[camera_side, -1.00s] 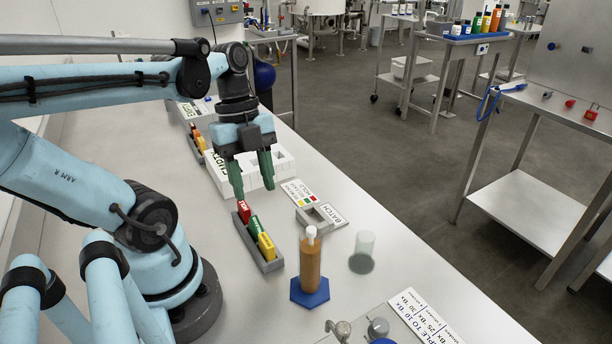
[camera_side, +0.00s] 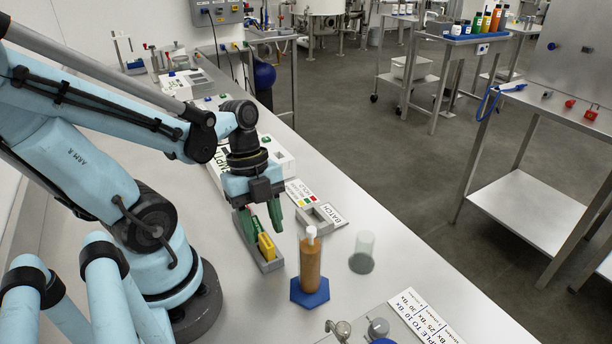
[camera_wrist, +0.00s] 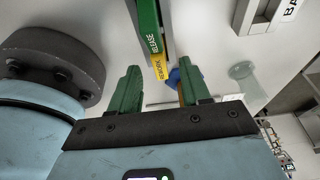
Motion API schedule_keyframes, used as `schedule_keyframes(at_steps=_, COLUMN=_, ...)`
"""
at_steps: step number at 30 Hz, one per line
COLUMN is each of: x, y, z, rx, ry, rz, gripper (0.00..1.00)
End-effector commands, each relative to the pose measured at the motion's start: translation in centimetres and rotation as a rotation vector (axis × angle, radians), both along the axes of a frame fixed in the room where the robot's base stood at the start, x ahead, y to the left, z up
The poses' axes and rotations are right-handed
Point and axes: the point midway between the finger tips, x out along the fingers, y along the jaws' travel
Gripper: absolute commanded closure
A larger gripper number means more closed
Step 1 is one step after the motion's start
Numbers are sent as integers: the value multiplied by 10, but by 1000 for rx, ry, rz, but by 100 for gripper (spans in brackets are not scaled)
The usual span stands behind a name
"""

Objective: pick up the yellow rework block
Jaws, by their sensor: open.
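The yellow rework block (camera_side: 266,247) stands at the near end of a narrow grey rack (camera_side: 271,266) on the bench. My gripper (camera_side: 263,233) points down over the rack with green fingers open. One finger is on each side of the rack in the side view. I see no contact with the yellow block. The red block is mostly hidden behind my gripper in the side view.
An orange-brown bottle (camera_side: 310,265) on a blue hexagonal base stands just right of the rack. A frosted cylinder (camera_side: 363,250) stands further right. A grey holder (camera_side: 321,217) beside the BATCH label lies behind. A white sign (camera_side: 425,316) lies at the front right.

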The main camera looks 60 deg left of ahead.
Motion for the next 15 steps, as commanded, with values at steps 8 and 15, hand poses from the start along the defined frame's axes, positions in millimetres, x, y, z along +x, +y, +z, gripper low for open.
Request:
schedule_keyframes(at_steps=8, x=0, y=-6, z=-20, rx=0, ry=-1, rz=-1, gripper=53)
schedule_keyframes(at_steps=15, x=0, y=-8, z=-27, rx=0, ry=-2, rz=0, gripper=53)
